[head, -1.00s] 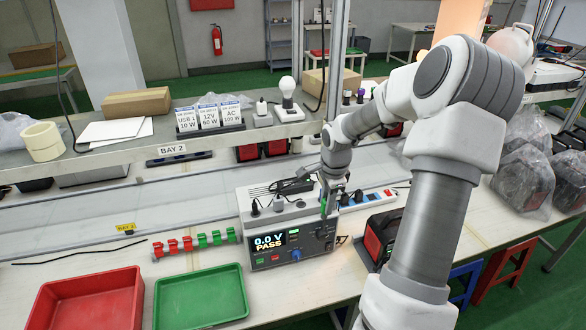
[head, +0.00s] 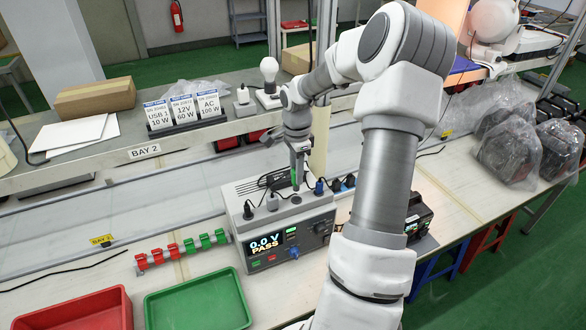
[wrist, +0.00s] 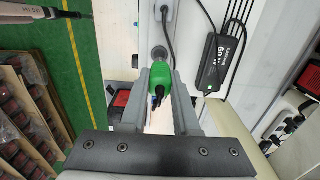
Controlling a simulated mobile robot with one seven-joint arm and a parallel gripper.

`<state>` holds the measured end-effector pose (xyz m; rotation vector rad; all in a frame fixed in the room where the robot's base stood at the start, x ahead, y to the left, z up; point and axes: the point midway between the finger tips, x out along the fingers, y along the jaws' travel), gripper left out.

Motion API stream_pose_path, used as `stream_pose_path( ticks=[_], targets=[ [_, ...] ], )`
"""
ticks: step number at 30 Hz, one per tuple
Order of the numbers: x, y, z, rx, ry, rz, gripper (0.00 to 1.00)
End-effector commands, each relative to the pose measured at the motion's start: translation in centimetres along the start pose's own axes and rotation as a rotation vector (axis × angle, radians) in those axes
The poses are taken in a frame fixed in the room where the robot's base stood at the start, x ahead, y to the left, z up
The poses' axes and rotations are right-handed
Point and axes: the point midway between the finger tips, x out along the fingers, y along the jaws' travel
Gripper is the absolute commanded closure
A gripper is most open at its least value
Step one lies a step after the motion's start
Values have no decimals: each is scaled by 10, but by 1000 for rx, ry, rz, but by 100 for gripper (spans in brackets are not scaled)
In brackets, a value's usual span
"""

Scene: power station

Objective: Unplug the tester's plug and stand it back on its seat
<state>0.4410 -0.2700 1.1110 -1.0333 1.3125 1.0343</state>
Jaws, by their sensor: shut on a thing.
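The tester (head: 285,225) is a grey box on the bench, and its screen reads 0.0 V PASS. My gripper (head: 296,183) points down over the middle of the tester's top. It is shut on a green plug (wrist: 160,77), which sits between the fingers in the wrist view. In the head view the fingers mostly hide the plug. A round grey seat (wrist: 159,54) shows just beyond the plug in the wrist view. I cannot tell whether the plug touches it.
A rack of red and green clips (head: 183,248) lies left of the tester. Red (head: 75,312) and green (head: 197,298) trays stand in front. A black charger box (wrist: 221,62) with cables lies behind. The shelf (head: 100,163) runs along the back.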

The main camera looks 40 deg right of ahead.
Motion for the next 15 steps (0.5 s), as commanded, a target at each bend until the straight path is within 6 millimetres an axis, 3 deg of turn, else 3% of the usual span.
stream_pose_path(
  ticks=[15],
  targets=[
    [41,0,0,0,-2,1,100]
  ],
)
